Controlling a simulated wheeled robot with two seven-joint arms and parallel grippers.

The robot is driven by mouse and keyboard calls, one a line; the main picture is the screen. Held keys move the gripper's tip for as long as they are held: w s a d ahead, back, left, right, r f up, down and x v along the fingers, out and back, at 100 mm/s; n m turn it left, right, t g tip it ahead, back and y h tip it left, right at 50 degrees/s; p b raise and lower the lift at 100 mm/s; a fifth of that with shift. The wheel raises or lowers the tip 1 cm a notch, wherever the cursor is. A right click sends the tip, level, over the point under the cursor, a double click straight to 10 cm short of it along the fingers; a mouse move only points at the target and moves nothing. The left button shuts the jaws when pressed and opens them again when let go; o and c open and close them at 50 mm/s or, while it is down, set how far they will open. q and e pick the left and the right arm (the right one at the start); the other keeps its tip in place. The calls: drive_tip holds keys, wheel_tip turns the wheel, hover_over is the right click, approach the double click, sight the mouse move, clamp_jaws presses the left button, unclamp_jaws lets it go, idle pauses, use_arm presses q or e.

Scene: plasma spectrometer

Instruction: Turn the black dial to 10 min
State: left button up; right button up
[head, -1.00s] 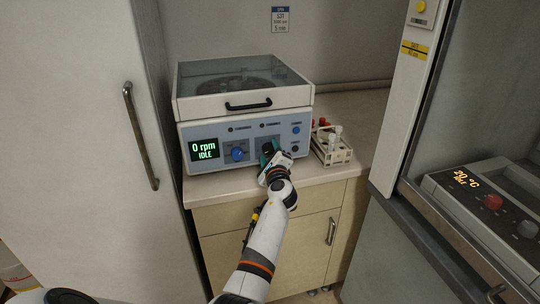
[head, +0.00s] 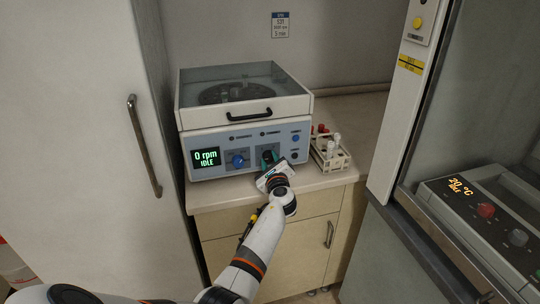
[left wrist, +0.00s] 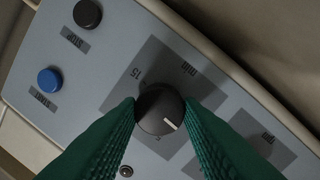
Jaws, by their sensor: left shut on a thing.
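The black dial (left wrist: 160,108) is on the front panel of a centrifuge-like machine (head: 243,100). In the left wrist view its white pointer line sits at the lower right of its face. A printed "15" and "min" stand on the dark square behind it. My left gripper (head: 268,160), with green ribbed fingers, is shut on the dial, one finger on each side; it fills the lower part of the left wrist view (left wrist: 162,115). The fingers hide part of the scale. The display (head: 206,158) reads "0 rpm IDLE". My right gripper is not in view.
A blue START button (left wrist: 49,79) and a dark STOP button (left wrist: 88,13) are on the same panel. A white rack with tubes (head: 331,158) stands right of the machine on the counter. A tall cabinet (head: 85,120) is at left.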

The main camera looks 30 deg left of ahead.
use_arm(q)
drive_tip(key=m+p, duration=0.6)
drive_tip(key=shift+r+g, duration=0.25)
drive_tip(key=shift+g, duration=0.15)
drive_tip(key=m+p, duration=0.2)
drive_tip(key=shift+m, duration=0.4)
drive_tip(key=shift+d+f+m+g+p, duration=0.1)
drive_tip(key=shift+m+g+p, duration=0.2)
drive_tip(key=shift+m+p, duration=0.7)
drive_tip(key=m, duration=0.2)
drive_tip(key=shift+w+m+y+p, duration=0.1)
drive_tip(key=shift+m+y+p, duration=0.2)
drive_tip(key=shift+m+p, duration=0.1)
drive_tip(key=shift+f+m+g, duration=0.1)
drive_tip(key=shift+m+g, duration=0.2)
drive_tip(key=shift+m, duration=0.9)
drive_tip(key=m, duration=0.3)
drive_tip(key=shift+f+y+p, duration=0.1)
drive_tip(key=shift+y+p, duration=0.25)
drive_tip(key=shift+y, duration=0.05)
drive_tip(key=shift+d+m, duration=0.1)
drive_tip(key=shift+m, duration=1.4)
